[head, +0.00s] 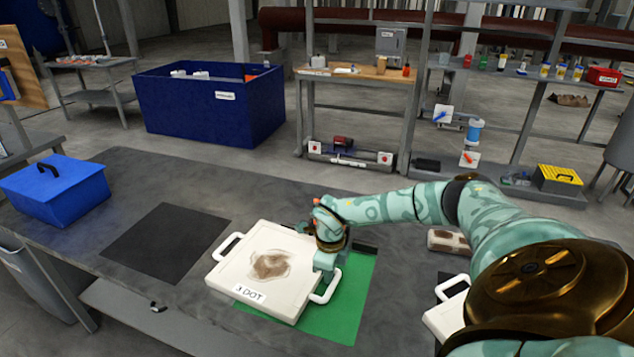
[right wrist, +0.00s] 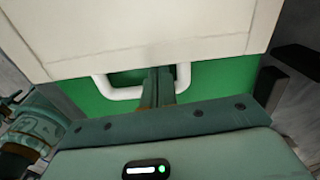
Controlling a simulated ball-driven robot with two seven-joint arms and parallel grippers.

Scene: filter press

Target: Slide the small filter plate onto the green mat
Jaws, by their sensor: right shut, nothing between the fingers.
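The white filter plate (head: 232,275), with a brown stain and a "3 DOT" label, lies flat on the table. It covers part of the green mat (head: 345,310), whose green shows to its right and along its front; its left side reaches over the grey table. It has a white loop handle at its left and another (head: 331,289) at its right. My right gripper (head: 325,262) is at the right edge, fingers shut and empty. In the right wrist view, the shut fingers (right wrist: 160,85) are at the handle (right wrist: 117,92), close against the plate's edge (right wrist: 190,45). My left gripper is out of view.
A black mat (head: 165,243) lies bare to the left. A blue lidded box (head: 60,195) stands at the table's far left. Right of the green mat are a stained block (head: 447,240) and another white plate (head: 445,318), partly hidden by my arm.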

